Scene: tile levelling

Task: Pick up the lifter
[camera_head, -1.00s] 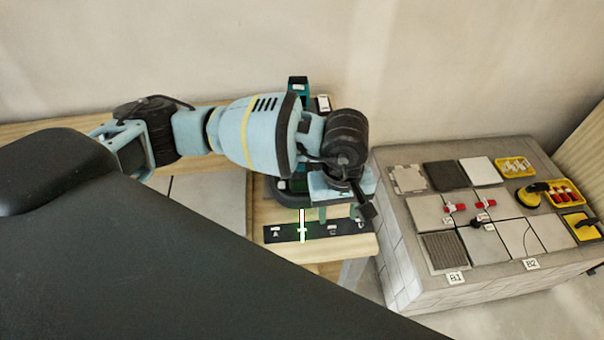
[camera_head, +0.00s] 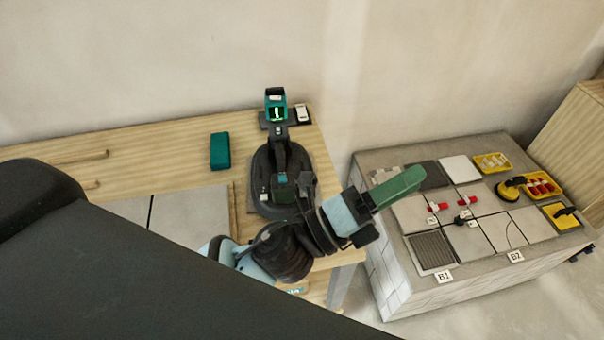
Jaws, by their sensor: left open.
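The lifter appears to be the round yellow tool with a black handle (camera_head: 514,188), on the tiled block at the right, beside a yellow tray. My left gripper (camera_head: 412,181) points up and to the right, its green fingers in front of the block's back-left tiles. It is well to the left of the lifter and not touching it. Its fingers overlap in this view, so the gap between them hardly shows; I see nothing held. My right gripper is not in view.
The tiled block (camera_head: 385,265) carries red clips (camera_head: 438,207), a yellow tray of red pieces (camera_head: 541,185), a yellow tray of small pieces (camera_head: 492,162) and another yellow tray (camera_head: 562,216). A wooden table (camera_head: 175,135) holds a dark-based machine (camera_head: 268,165) and a teal box (camera_head: 220,151).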

